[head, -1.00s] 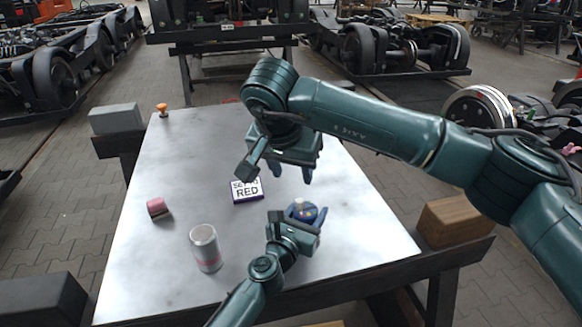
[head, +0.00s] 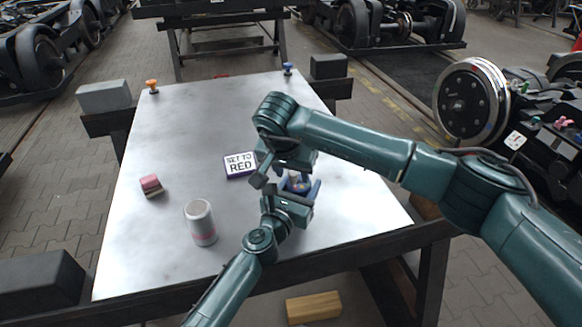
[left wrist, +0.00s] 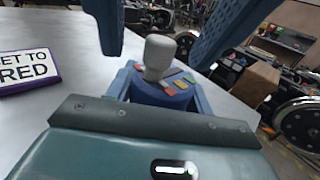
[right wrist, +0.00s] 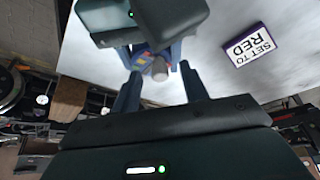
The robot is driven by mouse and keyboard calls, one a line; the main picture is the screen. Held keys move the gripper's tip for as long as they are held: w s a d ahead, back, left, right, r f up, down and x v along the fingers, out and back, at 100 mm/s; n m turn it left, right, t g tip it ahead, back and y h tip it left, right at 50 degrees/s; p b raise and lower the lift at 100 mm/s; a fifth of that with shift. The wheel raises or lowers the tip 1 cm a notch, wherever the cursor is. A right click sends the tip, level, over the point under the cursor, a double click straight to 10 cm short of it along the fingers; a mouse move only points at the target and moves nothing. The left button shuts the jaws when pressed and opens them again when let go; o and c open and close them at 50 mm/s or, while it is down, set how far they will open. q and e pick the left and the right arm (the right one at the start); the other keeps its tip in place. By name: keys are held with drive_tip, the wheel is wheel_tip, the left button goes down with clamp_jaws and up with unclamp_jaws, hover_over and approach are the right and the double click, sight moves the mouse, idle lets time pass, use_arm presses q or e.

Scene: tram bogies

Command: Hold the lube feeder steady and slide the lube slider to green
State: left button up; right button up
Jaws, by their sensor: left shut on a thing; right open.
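The lube feeder (left wrist: 168,94) is a small blue body with coloured patches, red, yellow and green among them, on its top. A pale grey knob (left wrist: 158,55), which looks like the lube slider, stands up from it. My left gripper (head: 298,188) is shut on the feeder, one blue finger on each side. My right gripper (head: 291,168) is open above it, pointing down. In the right wrist view, the knob (right wrist: 159,70) shows between the right fingers, apart from both. Which patch the knob stands at is hard to tell.
A sign (head: 240,164) reading "SET TO RED" lies left of the grippers. A can (head: 201,223) and a pink block (head: 151,185) stand on the table (head: 190,120). Orange (head: 152,86) and blue (head: 288,69) knobs sit near the far corners.

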drive_tip(key=shift+c, duration=0.5)
clamp_jaws()
